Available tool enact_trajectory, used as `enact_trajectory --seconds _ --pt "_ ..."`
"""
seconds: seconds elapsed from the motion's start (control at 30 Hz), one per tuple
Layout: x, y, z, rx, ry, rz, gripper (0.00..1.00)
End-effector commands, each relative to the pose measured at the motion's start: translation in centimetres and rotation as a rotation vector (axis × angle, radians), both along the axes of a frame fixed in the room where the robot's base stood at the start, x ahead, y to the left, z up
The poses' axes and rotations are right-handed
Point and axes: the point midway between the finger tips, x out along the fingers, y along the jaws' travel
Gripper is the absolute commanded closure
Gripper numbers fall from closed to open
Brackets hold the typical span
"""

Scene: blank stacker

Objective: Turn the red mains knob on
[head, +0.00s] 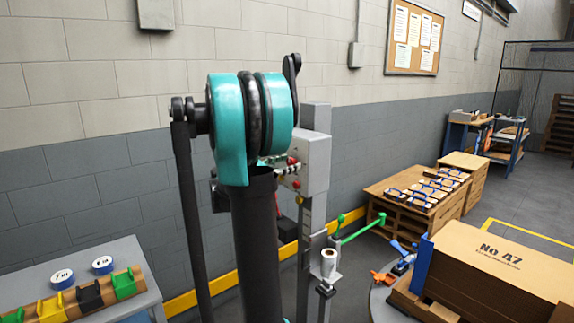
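A grey control box (315,163) stands on a post behind my arm. Its left-facing panel carries small red controls (293,160) and a yellow one lower down. They are too small to tell which is the red mains knob or how it is turned. My dark and teal arm rises in front and covers the left part of the panel. My gripper cannot be made out; it seems hidden behind my own arm.
A yellow floor rail (185,305) runs along the wall. A large cardboard stack (495,270) sits at the lower right, with green and orange handles between it and the post. Wooden crates (400,212) stand behind.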

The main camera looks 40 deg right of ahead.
Motion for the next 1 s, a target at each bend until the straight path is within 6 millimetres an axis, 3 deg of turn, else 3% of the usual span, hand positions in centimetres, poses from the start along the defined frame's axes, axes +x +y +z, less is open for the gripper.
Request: enact_trajectory --seconds 0.03,0.37,0.67,1.0 --pt "0.00 0.01 0.00 0.000 0.000 0.000 0.55" --pt "-0.01 0.02 0.00 0.000 0.000 0.000 0.96" --pt "-0.01 0.03 0.00 0.003 -0.039 0.000 0.96" --pt "-0.03 0.02 -0.03 0.020 -0.260 0.000 0.96"
